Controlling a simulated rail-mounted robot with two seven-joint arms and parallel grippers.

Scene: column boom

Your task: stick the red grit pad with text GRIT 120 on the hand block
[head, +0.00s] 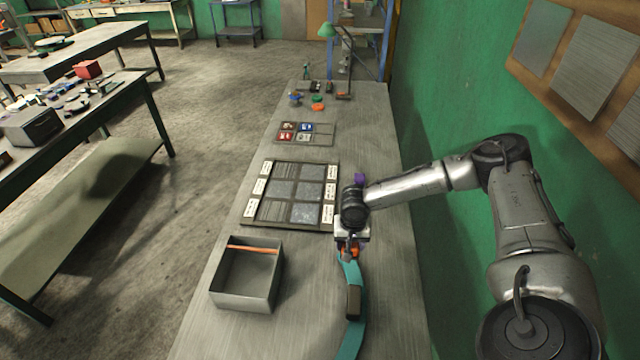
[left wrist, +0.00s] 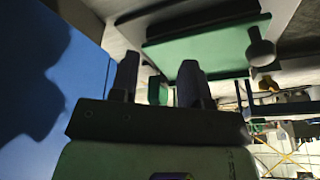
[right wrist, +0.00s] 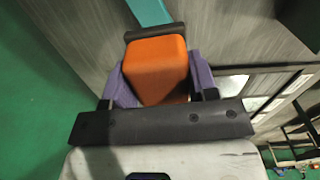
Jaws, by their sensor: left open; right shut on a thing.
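My right gripper (head: 350,246) points down over the right side of the bench. In the right wrist view its purple fingers (right wrist: 155,85) are shut on an orange block (right wrist: 158,68); I cannot tell for sure whether this is the hand block. A small tray (head: 318,143) farther up the bench holds small coloured pads, including a red pad (head: 284,136) at its near left and a blue pad (head: 305,127). The pads' text is too small to read. My left gripper (left wrist: 158,85) is open and empty in the left wrist view, and out of the head view.
A framed board (head: 247,216) with grey plates and white labels lies mid-bench. An open grey box (head: 240,300) stands at near left. A green wall (head: 450,100) borders the right.

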